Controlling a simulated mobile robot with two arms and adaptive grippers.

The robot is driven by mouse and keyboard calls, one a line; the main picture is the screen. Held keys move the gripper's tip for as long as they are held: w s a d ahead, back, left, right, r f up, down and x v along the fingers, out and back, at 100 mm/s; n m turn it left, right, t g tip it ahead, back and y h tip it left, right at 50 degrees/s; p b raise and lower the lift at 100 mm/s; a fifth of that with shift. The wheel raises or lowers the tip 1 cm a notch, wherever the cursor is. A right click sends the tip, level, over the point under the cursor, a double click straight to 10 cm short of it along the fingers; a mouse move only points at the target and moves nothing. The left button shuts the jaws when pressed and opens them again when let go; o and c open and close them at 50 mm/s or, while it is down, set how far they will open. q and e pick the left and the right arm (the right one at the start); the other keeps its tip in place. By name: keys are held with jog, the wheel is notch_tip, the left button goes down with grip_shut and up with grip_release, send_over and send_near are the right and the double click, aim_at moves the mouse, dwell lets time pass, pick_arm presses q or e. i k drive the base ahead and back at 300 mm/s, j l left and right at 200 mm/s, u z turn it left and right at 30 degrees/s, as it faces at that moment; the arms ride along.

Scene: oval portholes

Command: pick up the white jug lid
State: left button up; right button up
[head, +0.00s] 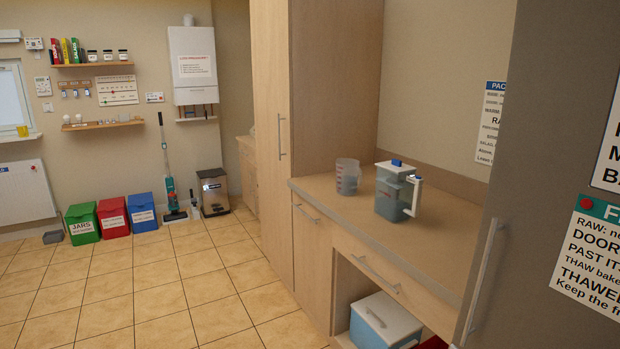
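A jug (391,196) with a grey-blue see-through body and a white handle stands upright on the counter at right of centre. Its white lid (395,168) sits on top, with a small blue part on it. Neither of my grippers shows in the head view.
A clear measuring cup (347,177) stands on the counter (440,238), left of the jug. A tall wooden cabinet (320,100) rises at the counter's left end, and a grey fridge door (545,180) is at the right. A cool box (384,322) sits below. The tiled floor (150,290) at left is clear.

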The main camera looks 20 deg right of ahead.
aim_at(397, 165)
jog(key=i, duration=1.1)
jog(key=i+j+z, duration=0.15)
jog(key=i, duration=0.95)
